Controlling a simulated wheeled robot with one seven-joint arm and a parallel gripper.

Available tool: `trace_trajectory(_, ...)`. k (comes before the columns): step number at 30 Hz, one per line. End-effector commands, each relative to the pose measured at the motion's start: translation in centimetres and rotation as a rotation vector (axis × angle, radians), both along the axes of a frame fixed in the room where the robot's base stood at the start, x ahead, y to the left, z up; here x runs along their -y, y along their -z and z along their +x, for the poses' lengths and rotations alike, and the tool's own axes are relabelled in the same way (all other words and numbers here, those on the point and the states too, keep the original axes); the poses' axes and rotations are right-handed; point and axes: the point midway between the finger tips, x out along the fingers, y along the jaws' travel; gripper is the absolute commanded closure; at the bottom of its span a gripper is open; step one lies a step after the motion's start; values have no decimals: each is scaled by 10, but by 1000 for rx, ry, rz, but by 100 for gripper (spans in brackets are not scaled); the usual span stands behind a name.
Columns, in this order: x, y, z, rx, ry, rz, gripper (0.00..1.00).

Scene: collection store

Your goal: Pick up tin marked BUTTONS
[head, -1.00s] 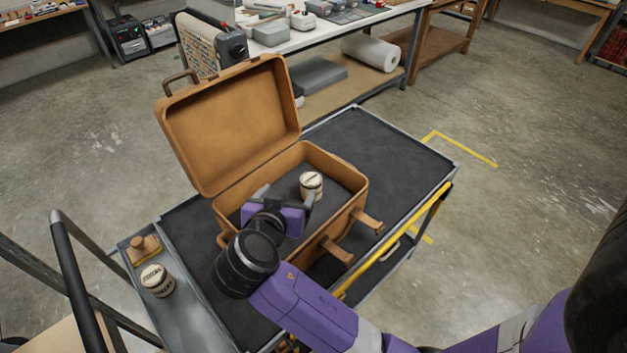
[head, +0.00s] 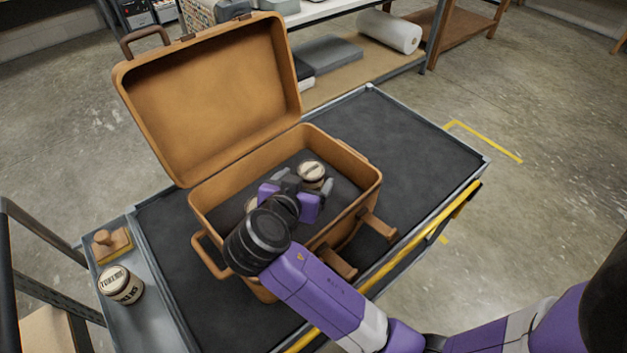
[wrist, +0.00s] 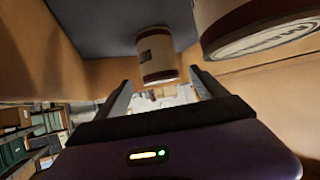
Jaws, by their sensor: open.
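A cream tin (head: 312,171) with a dark band stands in the open tan suitcase (head: 345,215). I cannot read its label, so I cannot tell whether it is the BUTTONS tin. My gripper (head: 309,185) is open inside the case, its fingers near this tin. In the wrist view the tin (wrist: 157,57) shows ahead, between the lines of the open fingers (wrist: 161,90); no contact is clear. A second tin (head: 251,204) is mostly hidden behind my wrist. In the wrist view a larger, nearer tin (wrist: 258,28) has lid lettering, partly cut off.
The suitcase lid (head: 215,95) stands open at the back left. Its walls surround my gripper. A tin that seems marked TOKENS (head: 120,285) and a wooden stamp-like block (head: 112,245) are on the grey side tray (head: 150,325). The cart's dark top (head: 400,140) is clear at right.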

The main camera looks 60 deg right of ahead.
Motion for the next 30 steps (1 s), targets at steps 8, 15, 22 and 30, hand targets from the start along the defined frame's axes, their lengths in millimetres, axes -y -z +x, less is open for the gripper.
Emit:
trace_trajectory(8,23,11,6,-3,3,0,19)
trace_trajectory(15,52,21,16,-3,5,0,19)
trace_trajectory(22,66,32,21,0,1,1,19)
trace_trajectory(30,65,32,21,1,0,1,32)
